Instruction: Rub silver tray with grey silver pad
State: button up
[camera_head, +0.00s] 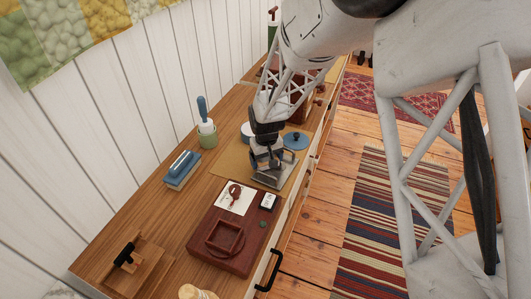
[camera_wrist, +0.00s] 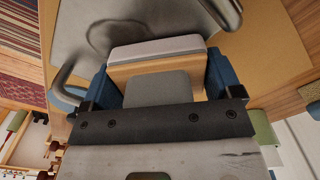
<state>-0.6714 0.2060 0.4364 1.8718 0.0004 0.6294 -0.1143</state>
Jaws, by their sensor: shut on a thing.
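The silver tray (camera_head: 272,180) lies on a tan mat on the dresser top. Its grey surface (camera_wrist: 80,28) and loop handles fill the upper left of the wrist view. My gripper (camera_head: 263,155) is low over the tray. In the wrist view my gripper (camera_wrist: 163,85) is shut on the grey silver pad (camera_wrist: 157,50), a grey-faced block with a wooden layer, held between blue finger pieces. I cannot tell if the pad touches the tray. In the head view the gripper hides part of the tray and most of the pad.
A blue round lid (camera_head: 296,140) and a white container (camera_head: 247,130) stand close behind the tray. The dresser's right edge is close.

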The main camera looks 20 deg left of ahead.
aim_at(285, 171)
jog(key=d, duration=0.2)
jog(key=shift+s+d, duration=0.15)
jog(key=shift+d, duration=0.15)
jog(key=shift+s+d+f, duration=0.1)
jog(key=shift+d, duration=1.05)
jog(key=shift+s+d, duration=0.1)
jog(key=shift+d, duration=1.05)
jog(key=shift+w+a, duration=0.2)
jog(key=shift+a, duration=1.75)
jog(key=shift+w+a, duration=0.15)
jog(key=shift+a, duration=1.75)
jog(key=shift+d+r, duration=0.1)
jog(key=shift+r, duration=4.1)
